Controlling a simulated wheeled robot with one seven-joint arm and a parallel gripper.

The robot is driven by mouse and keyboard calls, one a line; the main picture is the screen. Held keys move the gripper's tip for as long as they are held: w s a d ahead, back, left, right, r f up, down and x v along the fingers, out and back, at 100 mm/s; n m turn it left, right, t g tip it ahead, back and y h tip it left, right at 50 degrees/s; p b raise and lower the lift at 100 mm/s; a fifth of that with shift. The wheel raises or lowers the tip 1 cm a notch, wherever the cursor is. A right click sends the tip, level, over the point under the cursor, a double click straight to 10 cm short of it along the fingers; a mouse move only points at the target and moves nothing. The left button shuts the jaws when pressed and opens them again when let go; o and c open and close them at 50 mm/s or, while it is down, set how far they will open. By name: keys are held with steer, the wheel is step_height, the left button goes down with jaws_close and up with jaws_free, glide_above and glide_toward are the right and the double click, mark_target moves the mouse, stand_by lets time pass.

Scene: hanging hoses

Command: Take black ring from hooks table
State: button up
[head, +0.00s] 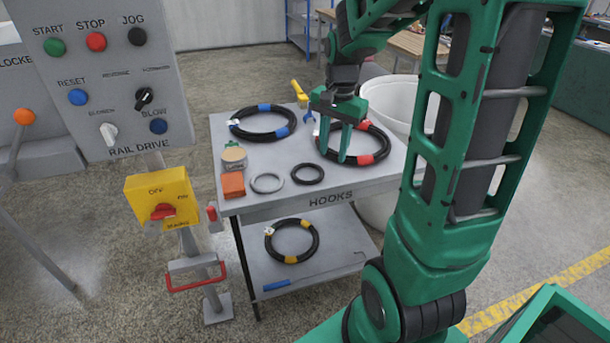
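The small black ring (307,174) lies flat on the top of the grey table marked HOOKS (290,202), near its front edge. A grey metal ring (267,183) lies just left of it. My gripper (334,154) points down over the table top, up and to the right of the black ring in the picture. Its two green fingers are apart with nothing seen between them. The fingers overlap a black hose coil with red bands (378,139) in the picture; I cannot tell their height above it.
A blue-banded hose coil (262,122), an orange block (233,186) and a round jar (233,158) are also on the table. A yellow-banded coil (291,241) and a blue-handled rod (300,281) lie on the lower shelf. A white bin (395,98) stands behind; a control post (162,205) stands left.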

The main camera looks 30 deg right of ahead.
steer(key=m, duration=0.2)
glide_toward(316, 178)
steer(key=f, duration=0.3)
steer(key=shift+s+d, duration=0.25)
steer(key=shift+s, duration=0.1)
steer(key=f, duration=0.2)
steer(key=w+f, duration=0.1)
steer(key=shift+a+f, duration=0.25)
steer(key=shift+f, duration=0.75)
jaws_close()
